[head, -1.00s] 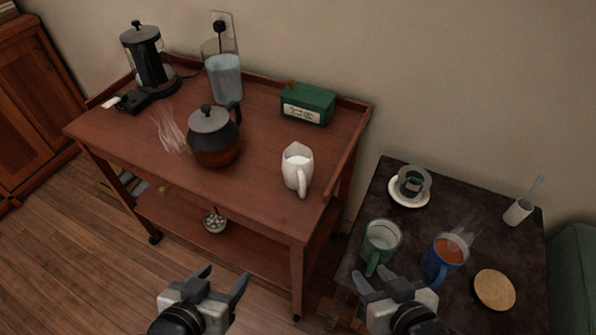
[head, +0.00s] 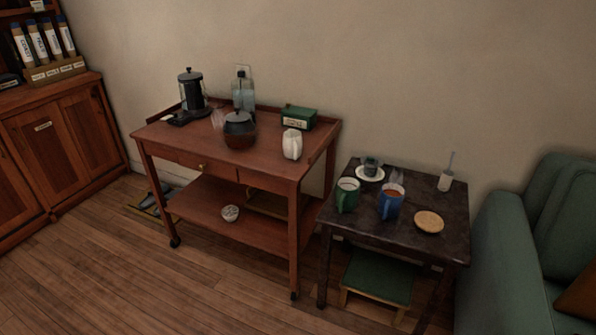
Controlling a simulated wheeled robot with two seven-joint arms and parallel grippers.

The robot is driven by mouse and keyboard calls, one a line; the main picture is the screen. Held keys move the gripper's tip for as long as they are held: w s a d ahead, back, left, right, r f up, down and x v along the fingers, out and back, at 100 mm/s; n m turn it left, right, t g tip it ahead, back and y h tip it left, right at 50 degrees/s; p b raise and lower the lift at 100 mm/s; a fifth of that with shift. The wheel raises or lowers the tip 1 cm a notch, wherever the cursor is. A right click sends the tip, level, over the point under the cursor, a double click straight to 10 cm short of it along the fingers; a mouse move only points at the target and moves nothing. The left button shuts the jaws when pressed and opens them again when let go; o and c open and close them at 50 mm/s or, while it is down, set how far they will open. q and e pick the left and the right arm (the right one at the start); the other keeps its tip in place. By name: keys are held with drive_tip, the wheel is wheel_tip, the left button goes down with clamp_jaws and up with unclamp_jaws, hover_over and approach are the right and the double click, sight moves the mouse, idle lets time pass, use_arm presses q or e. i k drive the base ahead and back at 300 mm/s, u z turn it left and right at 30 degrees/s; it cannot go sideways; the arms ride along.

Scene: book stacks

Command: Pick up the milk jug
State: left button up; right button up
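The white milk jug (head: 292,144) stands upright near the front right corner of the reddish wooden trolley's top (head: 190,140). Its handle faces toward me, slightly right. A dark teapot (head: 239,132) with steam stands to its left, and a green box (head: 299,118) stands behind it. Nothing touches the jug. Neither of my grippers shows in the head view now.
To the right, a dark side table (head: 446,206) holds a green mug (head: 347,195), a blue mug (head: 390,203), a round coaster (head: 429,222) and a saucer with a cup. A green armchair (head: 505,245) stands far right. Wooden floor (head: 190,285) in front is clear.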

sight(292, 139)
drive_tip(key=z, duration=0.35)
drive_tip(key=i, duration=1.65)
drive_tip(key=u, duration=0.95)
